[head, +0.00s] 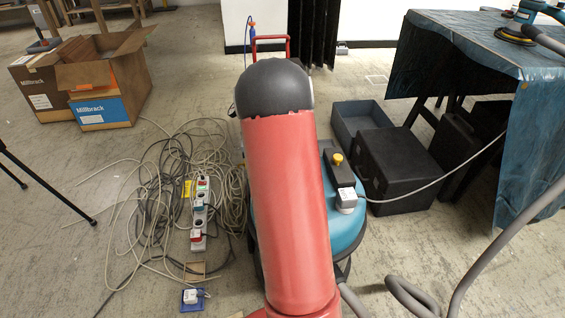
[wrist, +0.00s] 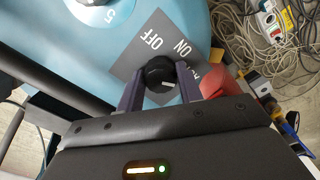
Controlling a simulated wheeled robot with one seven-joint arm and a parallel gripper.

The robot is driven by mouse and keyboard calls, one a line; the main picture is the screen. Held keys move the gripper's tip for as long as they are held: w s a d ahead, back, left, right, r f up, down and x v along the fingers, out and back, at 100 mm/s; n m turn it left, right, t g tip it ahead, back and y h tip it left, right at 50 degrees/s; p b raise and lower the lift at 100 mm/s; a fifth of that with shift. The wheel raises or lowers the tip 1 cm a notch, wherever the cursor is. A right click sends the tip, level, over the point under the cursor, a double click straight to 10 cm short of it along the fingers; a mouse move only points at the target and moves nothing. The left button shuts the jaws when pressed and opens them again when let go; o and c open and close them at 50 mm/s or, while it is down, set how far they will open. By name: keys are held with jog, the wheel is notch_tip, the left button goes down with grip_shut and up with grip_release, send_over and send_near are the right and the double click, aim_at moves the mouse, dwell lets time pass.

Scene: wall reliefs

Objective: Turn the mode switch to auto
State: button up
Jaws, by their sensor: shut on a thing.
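The mode switch is a round black knob (wrist: 158,70) on a grey label plate (wrist: 135,62) on the teal machine (wrist: 190,12) in the wrist view. The words OFF and ON read clearly beside it; a third word is partly covered by the right finger. A pale mark shows on the knob's lower right side. My gripper (wrist: 160,80) has one dark finger on each side of the knob and is shut on it. In the head view the machine (head: 347,235) is partly behind my red arm, which hides the knob and gripper.
Tangled cables (head: 150,190) and a power strip (head: 199,215) lie left of the machine. Black cases (head: 400,165) and a blue-covered table (head: 470,50) stand right. A grey hose (head: 480,265) crosses the lower right. Cardboard boxes (head: 105,85) stand at the back left.

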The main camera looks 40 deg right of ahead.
dwell(0.3)
jog(key=o, duration=1)
notch_tip(320, 180, up, 8)
jog(key=shift+f, duration=0.1)
